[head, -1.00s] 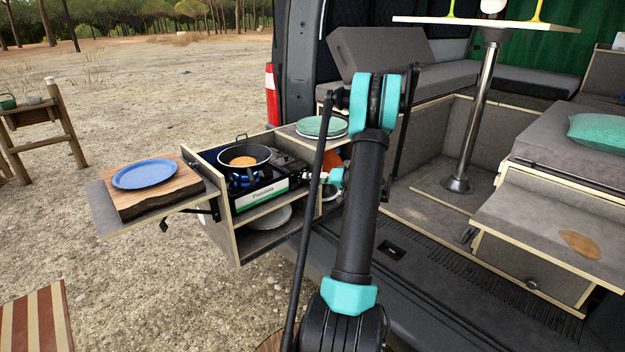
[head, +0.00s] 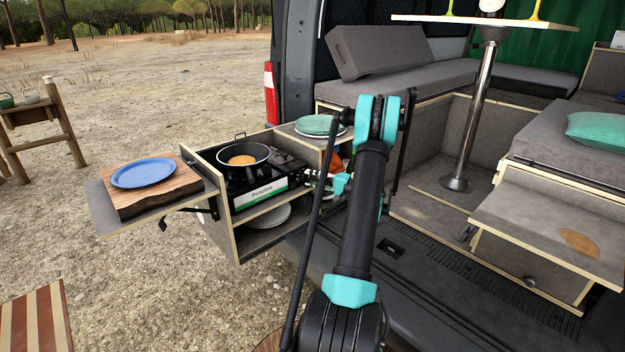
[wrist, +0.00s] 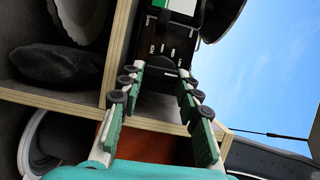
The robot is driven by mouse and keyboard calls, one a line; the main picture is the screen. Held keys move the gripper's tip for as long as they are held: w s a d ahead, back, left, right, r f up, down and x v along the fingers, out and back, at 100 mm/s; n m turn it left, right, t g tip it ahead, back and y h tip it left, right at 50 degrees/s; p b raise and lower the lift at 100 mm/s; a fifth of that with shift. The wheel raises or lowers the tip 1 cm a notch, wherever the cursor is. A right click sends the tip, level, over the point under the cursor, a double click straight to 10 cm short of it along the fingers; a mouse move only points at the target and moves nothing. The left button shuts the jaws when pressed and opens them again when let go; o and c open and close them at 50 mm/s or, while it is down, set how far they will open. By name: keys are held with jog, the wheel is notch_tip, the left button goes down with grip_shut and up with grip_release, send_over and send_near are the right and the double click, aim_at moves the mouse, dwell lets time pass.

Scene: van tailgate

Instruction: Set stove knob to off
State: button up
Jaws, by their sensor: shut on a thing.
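The camping stove (head: 262,193) sits in the pull-out kitchen box, with a black pan (head: 246,166) holding something orange-yellow on top. No blue flame shows under the pan. My gripper (head: 309,178) reaches the stove's right end from the right. In the wrist view, my gripper's two green fingers (wrist: 161,73) close around the dark round stove knob (wrist: 163,64), below the marks on the black control panel (wrist: 170,32). The fingertips sit on either side of the knob. The knob's pointer is too small and shaded to read.
A side shelf left of the stove carries a wooden board (head: 190,192) and a blue plate (head: 143,173). Teal plates (head: 318,124) stand on the box top near my arm. A white plate (head: 268,216) lies on the shelf below. The wooden box edge (wrist: 122,50) runs close to my fingers.

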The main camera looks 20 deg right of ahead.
jog(key=shift+m, duration=0.3)
jog(key=o, duration=1.2)
jog(key=shift+c, duration=0.2)
